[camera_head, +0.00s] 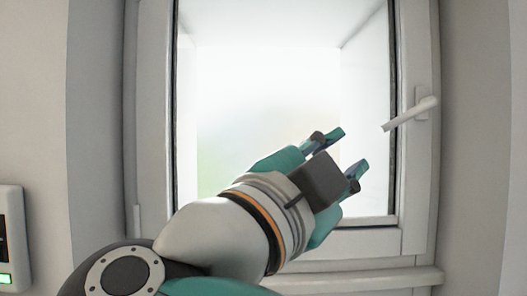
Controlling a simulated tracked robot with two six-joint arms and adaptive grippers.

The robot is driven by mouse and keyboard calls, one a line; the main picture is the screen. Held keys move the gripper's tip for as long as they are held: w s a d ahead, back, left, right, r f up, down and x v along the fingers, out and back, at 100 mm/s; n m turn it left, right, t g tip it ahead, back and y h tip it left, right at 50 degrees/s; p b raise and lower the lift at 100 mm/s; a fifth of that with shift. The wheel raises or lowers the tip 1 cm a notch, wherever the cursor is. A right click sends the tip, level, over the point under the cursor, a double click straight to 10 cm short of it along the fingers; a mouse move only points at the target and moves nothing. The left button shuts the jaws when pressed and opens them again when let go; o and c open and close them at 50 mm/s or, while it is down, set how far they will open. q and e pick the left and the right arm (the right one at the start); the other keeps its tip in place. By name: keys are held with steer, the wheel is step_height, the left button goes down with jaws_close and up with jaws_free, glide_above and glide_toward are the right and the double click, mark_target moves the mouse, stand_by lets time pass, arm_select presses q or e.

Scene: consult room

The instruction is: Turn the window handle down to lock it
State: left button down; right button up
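The white window handle (408,115) is on the right side of the window frame (413,190). Its lever slants down to the left from its mount, with its free end over the edge of the glass. A gap shows between the fingertips and the handle in the picture.
A white sill (400,279) runs under the window. Grey-white reveals stand on both sides. A wall panel (14,240) with a dark screen and a green light is at the far left. The space around the handle looks clear.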

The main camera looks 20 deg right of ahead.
steer(key=w+a+n+t+y, duration=0.1)
steer(key=n+t, duration=0.1)
steer(key=w+a+r+n+t, duration=0.1)
steer(key=n, duration=0.1)
steer(key=w+a+r+n+t+y, duration=0.1)
steer(key=w+a+t, duration=0.1)
steer(key=shift+w+n+t+y, duration=0.1)
steer(key=shift+n+t+y, duration=0.2)
steer(key=shift+n, duration=0.1)
jaws_close()
steer(key=w+a+r+n+t+y, duration=0.3)
steer(key=w+a+n+t+y, duration=0.1)
steer(key=a+n+t+y, duration=0.3)
steer(key=n+y+b, duration=0.1)
steer(key=n+y, duration=0.7)
steer(key=n, duration=0.9)
glide_toward(407, 113)
steer(key=s+a+r, duration=0.1)
steer(key=a+r, duration=0.2)
steer(key=a, duration=0.1)
steer(key=a+r+p+x, duration=0.1)
steer(key=p+x, duration=0.5)
steer(key=x, duration=0.4)
steer(key=shift+t, duration=0.3)
steer(key=d+f+b, duration=0.1)
steer(key=f, duration=0.1)
steer(key=d+f+b, duration=0.2)
steer(key=shift+s+d+f, duration=0.1)
steer(key=shift+s, duration=0.1)
